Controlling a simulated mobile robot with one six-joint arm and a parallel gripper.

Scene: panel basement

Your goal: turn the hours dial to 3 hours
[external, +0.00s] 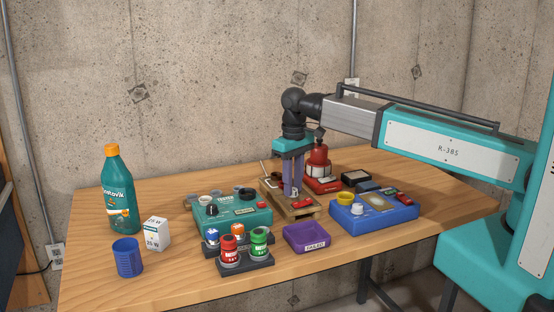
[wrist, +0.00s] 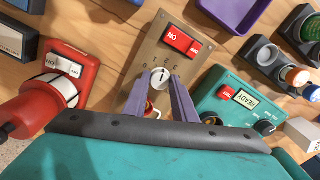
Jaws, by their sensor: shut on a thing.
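The hours dial is a small white round knob (wrist: 160,76) on a brown panel box (wrist: 186,18), with small figures in an arc around its top. My gripper (wrist: 161,82) points down at the panel, its two purple fingers closed on either side of the knob. A dark mark on the knob points roughly up the picture; which figure it meets is too small to tell. In the external view the brown box (external: 272,203) stands mid-table under my gripper (external: 293,194). The fingers hide the knob there.
A red rocker switch (wrist: 181,40) sits on the same panel. A teal box with a display (wrist: 240,98) is close on one side, a red device (wrist: 72,70) on the other. A purple tray (external: 307,237) and a blue box (external: 374,215) stand near. The front table edge is clear.

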